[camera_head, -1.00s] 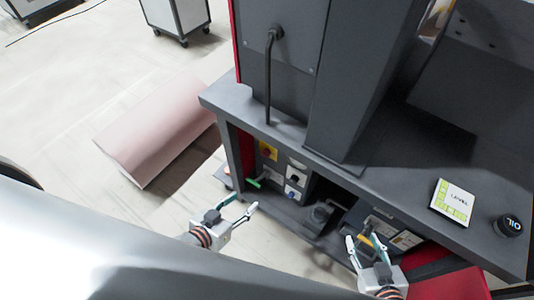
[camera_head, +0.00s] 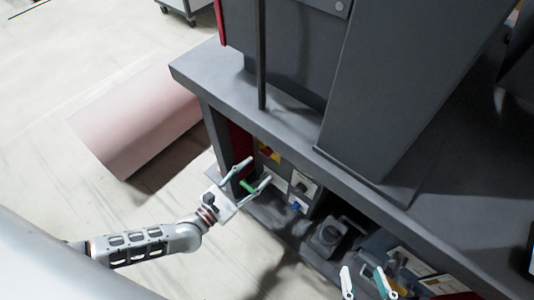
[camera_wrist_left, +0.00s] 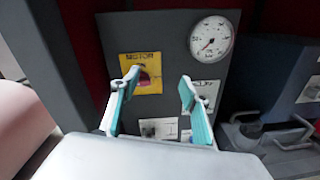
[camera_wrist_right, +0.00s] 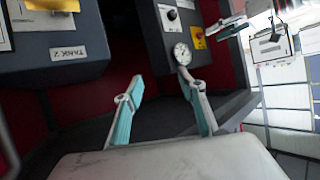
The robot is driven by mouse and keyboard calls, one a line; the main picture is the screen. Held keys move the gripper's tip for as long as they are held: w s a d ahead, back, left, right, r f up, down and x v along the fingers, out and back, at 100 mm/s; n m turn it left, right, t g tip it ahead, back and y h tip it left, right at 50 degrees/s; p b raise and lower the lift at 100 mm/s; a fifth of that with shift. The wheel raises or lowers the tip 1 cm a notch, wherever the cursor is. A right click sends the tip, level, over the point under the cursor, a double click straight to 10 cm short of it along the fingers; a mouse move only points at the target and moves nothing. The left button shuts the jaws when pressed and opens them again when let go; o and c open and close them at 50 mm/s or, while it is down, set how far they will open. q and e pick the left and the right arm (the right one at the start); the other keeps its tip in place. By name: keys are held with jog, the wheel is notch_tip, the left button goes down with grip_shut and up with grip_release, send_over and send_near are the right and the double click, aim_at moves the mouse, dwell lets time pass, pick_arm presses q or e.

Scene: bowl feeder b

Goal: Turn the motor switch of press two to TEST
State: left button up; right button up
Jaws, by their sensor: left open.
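The motor switch is a red knob (camera_wrist_left: 145,78) on a yellow plate (camera_wrist_left: 140,67) marked MOTOR in the left wrist view. The yellow plate also shows in the head view (camera_head: 268,152) and the right wrist view (camera_wrist_right: 198,38). The knob's exact setting is too small to read. My left gripper (camera_wrist_left: 158,82) is open and empty in front of the panel; its left finger overlaps the plate's edge in the picture. It also shows in the head view (camera_head: 260,169). My right gripper (camera_wrist_right: 162,88) is open and empty, lower right in the head view (camera_head: 363,272).
A round gauge (camera_wrist_left: 211,38) is right of the yellow plate. A black knob on a white plate (camera_head: 304,183) and a blue knob (camera_head: 295,207) sit nearby under the bench edge (camera_head: 290,135). A box marked TANK 2 (camera_wrist_right: 68,53) is near my right gripper.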

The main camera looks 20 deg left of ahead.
aim_at(263, 154)
pick_arm(q)
jog(key=a+f+n+y+b, duration=0.1)
jog(key=a+f+n, duration=0.2)
jog(key=f, duration=0.1)
jog(key=shift+a+r+b+x, duration=0.15)
jog(key=shift+x, duration=1.3)
jog(key=shift+a+r+b+x, duration=0.1)
jog(key=shift+a+r+x, duration=0.05)
jog(key=shift+x, duration=1.35)
jog(key=shift+a+r+b+x, duration=0.15)
jog(key=shift+r+x, duration=0.05)
jog(key=shift+x, duration=1.25)
jog(key=shift+w, duration=0.1)
jog(key=c, duration=1.1)
